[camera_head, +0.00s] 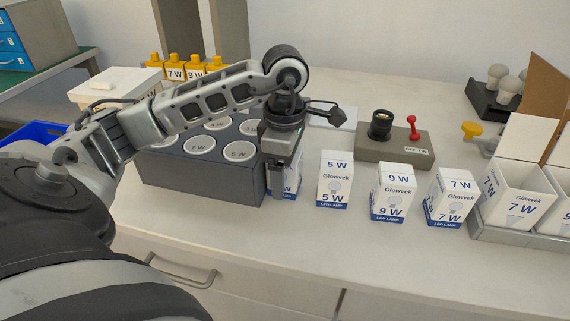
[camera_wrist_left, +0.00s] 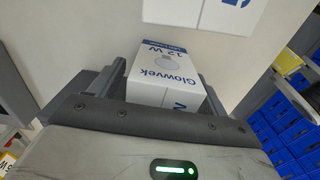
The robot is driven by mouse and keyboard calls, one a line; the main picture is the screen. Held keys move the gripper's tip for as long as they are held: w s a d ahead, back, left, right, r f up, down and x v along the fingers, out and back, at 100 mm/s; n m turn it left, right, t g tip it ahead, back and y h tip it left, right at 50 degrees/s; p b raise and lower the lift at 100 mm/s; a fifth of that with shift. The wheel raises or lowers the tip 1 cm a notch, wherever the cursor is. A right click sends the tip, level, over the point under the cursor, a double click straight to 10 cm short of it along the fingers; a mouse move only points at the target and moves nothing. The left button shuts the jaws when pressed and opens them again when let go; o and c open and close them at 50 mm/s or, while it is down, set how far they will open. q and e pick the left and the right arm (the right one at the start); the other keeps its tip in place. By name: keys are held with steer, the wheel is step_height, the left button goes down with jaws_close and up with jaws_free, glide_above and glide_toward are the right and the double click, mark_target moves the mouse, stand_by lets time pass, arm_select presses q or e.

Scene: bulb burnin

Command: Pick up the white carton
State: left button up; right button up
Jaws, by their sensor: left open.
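A white carton with blue lettering stands on the bench beside the grey block, largely hidden behind my left gripper (camera_head: 284,182) in the head view. In the left wrist view this carton (camera_wrist_left: 165,78) is marked Glowvek 12 W and sits between the two spread fingers. The left gripper is open and points down around the carton; whether a finger touches it I cannot tell. More white cartons stand in a row to its right: a 5 W carton (camera_head: 333,180), a 9 W carton (camera_head: 394,192) and a 7 W carton (camera_head: 449,197). My right gripper is not in view.
The grey block (camera_head: 205,180) with round 7 W and 5 W caps is close on the left. A tester box (camera_head: 396,148) with a red lever stands behind the cartons. Larger open boxes (camera_head: 515,194) sit in a tray at right. The bench front is clear.

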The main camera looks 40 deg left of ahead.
arm_select(q)
steer(key=c, duration=1.1)
steer(key=shift+r, duration=0.1)
